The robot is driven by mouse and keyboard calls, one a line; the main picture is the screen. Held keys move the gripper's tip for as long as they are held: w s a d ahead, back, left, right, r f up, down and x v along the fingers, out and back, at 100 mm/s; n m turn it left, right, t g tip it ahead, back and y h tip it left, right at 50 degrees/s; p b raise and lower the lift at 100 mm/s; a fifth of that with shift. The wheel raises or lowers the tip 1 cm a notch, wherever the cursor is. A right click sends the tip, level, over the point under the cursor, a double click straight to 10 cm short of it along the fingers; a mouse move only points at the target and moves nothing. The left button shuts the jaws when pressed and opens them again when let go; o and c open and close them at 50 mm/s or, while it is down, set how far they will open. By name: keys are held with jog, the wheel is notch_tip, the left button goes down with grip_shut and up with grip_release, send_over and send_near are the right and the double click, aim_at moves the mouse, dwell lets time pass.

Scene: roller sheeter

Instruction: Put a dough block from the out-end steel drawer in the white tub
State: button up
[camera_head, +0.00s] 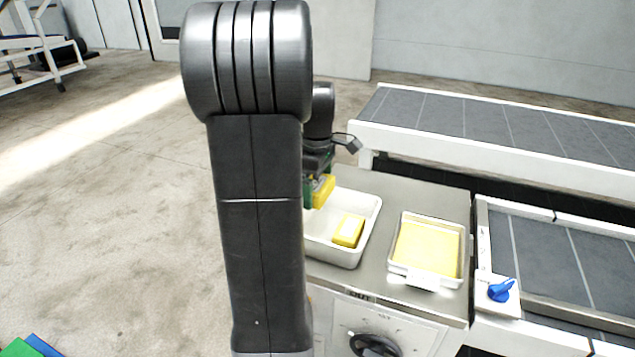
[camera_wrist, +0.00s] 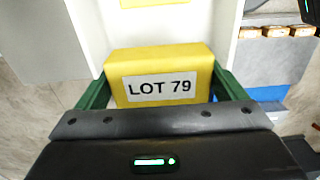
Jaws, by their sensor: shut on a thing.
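My gripper (camera_head: 318,190), with green fingers, is shut on a yellow dough block (camera_head: 324,188). In the wrist view the gripper (camera_wrist: 163,82) has one finger on each side of this block (camera_wrist: 158,62), whose white label reads "LOT 79". In the head view the held block is over the left part of the white tub (camera_head: 372,222), partly hidden by my arm. A second yellow block (camera_head: 348,231) lies inside the tub. Its edge also shows at the top of the wrist view (camera_wrist: 150,3). I cannot make out the steel drawer for certain.
A white tray (camera_head: 425,281) with a flat yellow sheet (camera_head: 428,247) stands right of the tub on the steel top (camera_head: 400,188). A dark knob (camera_head: 375,345) is on the front, a blue switch (camera_head: 501,290) to the right. Conveyors (camera_head: 500,125) run behind. Orange-brown blocks (camera_wrist: 275,32) show at upper right.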

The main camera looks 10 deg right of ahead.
jog(key=shift+f+b, duration=2.4)
jog(key=shift+f, duration=2)
jog(key=o, duration=0.9)
jog(key=shift+c, duration=0.2)
notch_tip(320, 180, up, 14)
jog(key=shift+f, duration=0.1)
